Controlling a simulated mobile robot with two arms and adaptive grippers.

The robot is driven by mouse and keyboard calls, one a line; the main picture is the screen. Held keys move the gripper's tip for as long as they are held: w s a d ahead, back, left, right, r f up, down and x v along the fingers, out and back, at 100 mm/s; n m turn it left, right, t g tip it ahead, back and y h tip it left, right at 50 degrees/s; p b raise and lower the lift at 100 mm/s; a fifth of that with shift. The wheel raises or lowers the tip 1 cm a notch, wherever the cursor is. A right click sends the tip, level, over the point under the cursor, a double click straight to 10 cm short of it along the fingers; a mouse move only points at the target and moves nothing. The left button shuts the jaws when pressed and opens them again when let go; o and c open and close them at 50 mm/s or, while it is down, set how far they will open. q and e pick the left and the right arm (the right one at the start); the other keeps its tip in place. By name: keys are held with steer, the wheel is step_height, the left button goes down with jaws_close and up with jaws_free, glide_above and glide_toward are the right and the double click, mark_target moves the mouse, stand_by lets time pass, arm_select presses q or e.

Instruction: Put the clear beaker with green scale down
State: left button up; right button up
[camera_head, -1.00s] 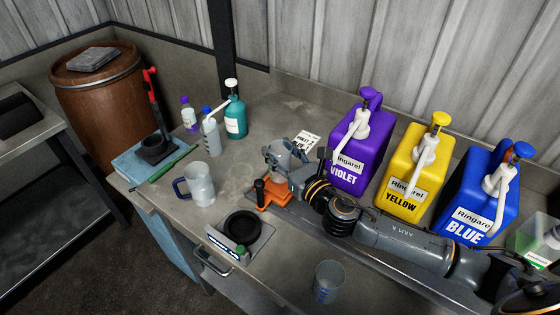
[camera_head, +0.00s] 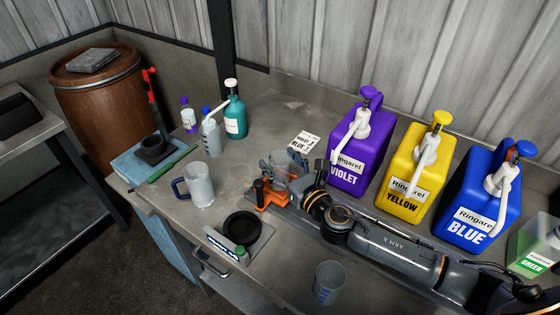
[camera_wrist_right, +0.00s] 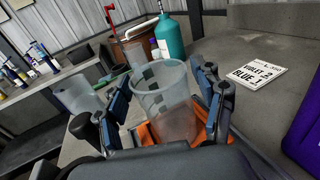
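My right gripper (camera_head: 284,168) is around a clear beaker (camera_wrist_right: 160,105), one finger on each side. The beaker is upright and looks empty, with dark greenish marks on its wall in the right wrist view. It also shows in the head view (camera_head: 287,174). The fingers (camera_wrist_right: 166,95) appear shut on it, though a narrow gap shows at the right side. The beaker is low over the worktop (camera_head: 205,225); whether its base touches is hidden. An orange part with a black knob (camera_head: 258,190) is beside and below the gripper. My left gripper is out of view.
Violet (camera_head: 352,160), yellow (camera_head: 405,185) and blue (camera_head: 470,215) canisters stand to the right. A handled jug (camera_head: 200,186) and black dish (camera_head: 241,227) lie left. A beaker with blue marks (camera_head: 329,275) stands in front. A paper note (camera_head: 306,141) lies behind.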

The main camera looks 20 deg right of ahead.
steer(key=shift+r, duration=0.2)
steer(key=shift+s+f, duration=0.15)
steer(key=shift+s, duration=0.1)
steer(key=b+v, duration=0.3)
steer(key=v, duration=0.8)
steer(key=shift+s, duration=0.25)
